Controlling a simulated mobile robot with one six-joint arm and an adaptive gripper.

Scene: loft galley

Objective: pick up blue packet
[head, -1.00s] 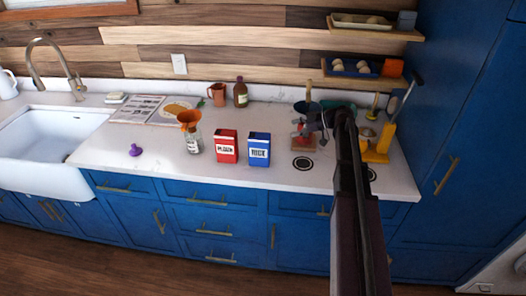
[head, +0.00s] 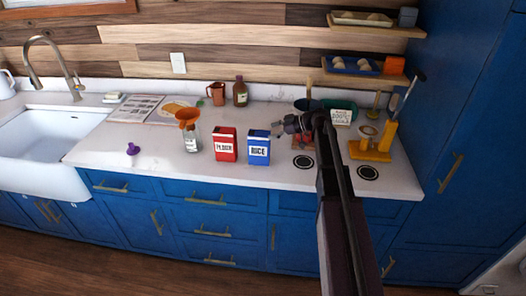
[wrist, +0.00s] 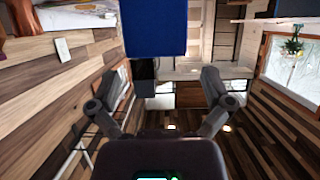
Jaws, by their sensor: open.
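The blue packet (head: 259,149), labelled RICE, stands upright on the white counter, just right of a red packet (head: 227,145). My gripper (head: 279,130) is to the right of the blue packet's upper part, with its fingers pointing left towards it. In the wrist view my gripper (wrist: 166,92) is open, its two fingers spread apart with nothing held between them. A plain blue block, which looks like the blue packet (wrist: 156,28), shows ahead at the top, level with the gap between the fingers. Whether a fingertip touches the packet I cannot tell.
A glass jar with an orange funnel (head: 188,119) stands left of the red packet. A yellow stand (head: 370,152) and two dark round pads (head: 303,162) are on the right. The counter front before the packets is clear.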

